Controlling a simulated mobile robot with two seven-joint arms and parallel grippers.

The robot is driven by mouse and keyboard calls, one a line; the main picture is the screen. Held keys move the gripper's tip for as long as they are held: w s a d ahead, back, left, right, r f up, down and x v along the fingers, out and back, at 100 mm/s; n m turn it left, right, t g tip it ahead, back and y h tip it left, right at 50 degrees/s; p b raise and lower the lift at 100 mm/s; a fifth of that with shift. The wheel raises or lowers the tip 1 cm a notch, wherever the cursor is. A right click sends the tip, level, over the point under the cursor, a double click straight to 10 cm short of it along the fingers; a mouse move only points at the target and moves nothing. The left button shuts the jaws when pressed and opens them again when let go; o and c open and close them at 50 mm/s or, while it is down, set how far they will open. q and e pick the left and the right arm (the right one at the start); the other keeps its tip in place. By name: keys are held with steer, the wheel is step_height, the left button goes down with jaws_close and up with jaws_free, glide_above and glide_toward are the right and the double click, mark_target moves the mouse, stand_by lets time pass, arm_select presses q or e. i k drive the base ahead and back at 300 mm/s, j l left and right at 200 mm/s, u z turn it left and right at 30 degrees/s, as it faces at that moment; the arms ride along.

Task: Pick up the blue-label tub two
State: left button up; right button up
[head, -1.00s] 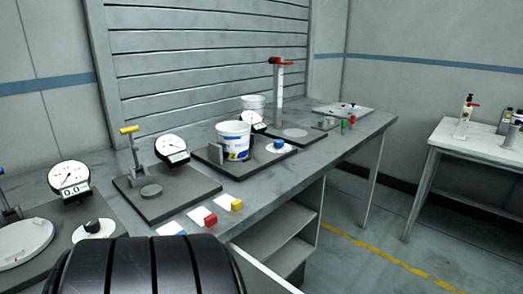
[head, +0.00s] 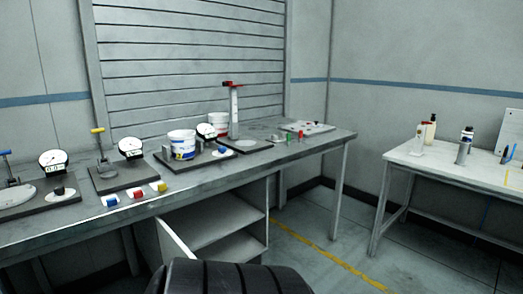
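A white tub with a blue label (head: 181,146) stands upright on a dark base plate on the long workbench. A yellow mark shows on its label, but is too small to read surely now. A second white tub (head: 219,122) stands behind it to the right, partly hidden by a dial gauge; its label is unclear. Neither of my grippers is in view.
The workbench (head: 50,229) also holds dial gauges (head: 131,147), a red-topped post (head: 234,112), and small blue, red and yellow blocks (head: 135,195) near its front edge. A cabinet door (head: 176,243) stands open below. A side table (head: 400,156) with bottles is at right.

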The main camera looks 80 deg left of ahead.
mark_target(182, 142)
steer(key=i+j+u, duration=0.1)
steer(key=i+u, duration=0.65)
steer(key=i+l+u, duration=0.1)
steer(key=i+u, duration=0.3)
steer(key=i+l+u, duration=0.2)
steer(key=u, duration=0.2)
steer(key=i+j+u, duration=0.15)
steer(key=i+u, duration=0.25)
steer(key=i+j+u, duration=0.1)
steer(key=u, duration=0.35)
steer(key=i+l+u, duration=0.1)
steer(key=i+u, duration=0.3)
steer(key=i+l+u, duration=0.15)
steer(key=i+u, duration=0.25)
steer(key=k, duration=0.05)
